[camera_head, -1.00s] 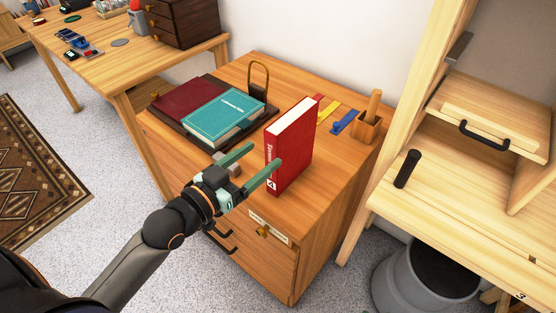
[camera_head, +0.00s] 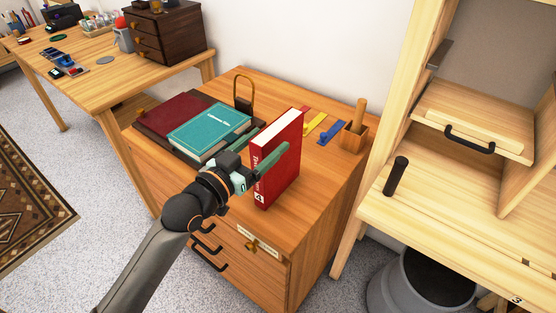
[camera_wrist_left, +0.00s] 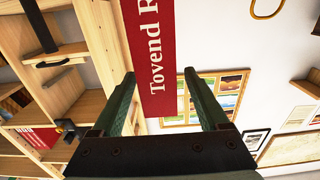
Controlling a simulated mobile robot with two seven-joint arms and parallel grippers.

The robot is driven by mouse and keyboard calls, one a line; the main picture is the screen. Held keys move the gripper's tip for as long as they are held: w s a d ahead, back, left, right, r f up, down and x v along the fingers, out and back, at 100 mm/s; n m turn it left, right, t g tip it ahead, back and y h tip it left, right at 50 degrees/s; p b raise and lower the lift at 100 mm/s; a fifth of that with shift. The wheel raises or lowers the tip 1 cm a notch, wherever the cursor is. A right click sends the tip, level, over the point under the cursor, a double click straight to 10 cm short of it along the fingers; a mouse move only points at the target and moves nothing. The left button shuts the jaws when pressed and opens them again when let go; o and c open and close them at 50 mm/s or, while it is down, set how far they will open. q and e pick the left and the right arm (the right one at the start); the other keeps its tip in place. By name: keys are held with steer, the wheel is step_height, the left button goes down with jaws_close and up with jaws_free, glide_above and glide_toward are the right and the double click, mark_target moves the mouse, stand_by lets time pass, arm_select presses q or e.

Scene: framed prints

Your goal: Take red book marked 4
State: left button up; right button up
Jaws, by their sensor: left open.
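The red book (camera_head: 281,158) stands upright on the wooden cabinet top, with a white 4 mark low on its spine. Its red spine also shows in the left wrist view (camera_wrist_left: 152,50), reading "Tovend R", between the two fingers. My left gripper (camera_head: 270,153) is open at the book's spine. One finger lies in front of the right cover and the other is on the left side, partly hidden by the book. Whether the fingers touch the covers I cannot tell. My right gripper is not in view.
A teal book (camera_head: 209,130) and a dark red book (camera_head: 176,114) lie on a dark tray left of the red book. A brass loop (camera_head: 243,88), coloured strips (camera_head: 314,124) and a wooden holder (camera_head: 355,137) stand or lie behind. Shelving (camera_head: 450,200) rises on the right.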

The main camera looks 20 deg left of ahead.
mark_target(278, 133)
arm_select(q)
steer(key=shift+x, duration=2.3)
steer(key=shift+f, duration=0.2)
jaws_close()
steer(key=shift+r, duration=0.2)
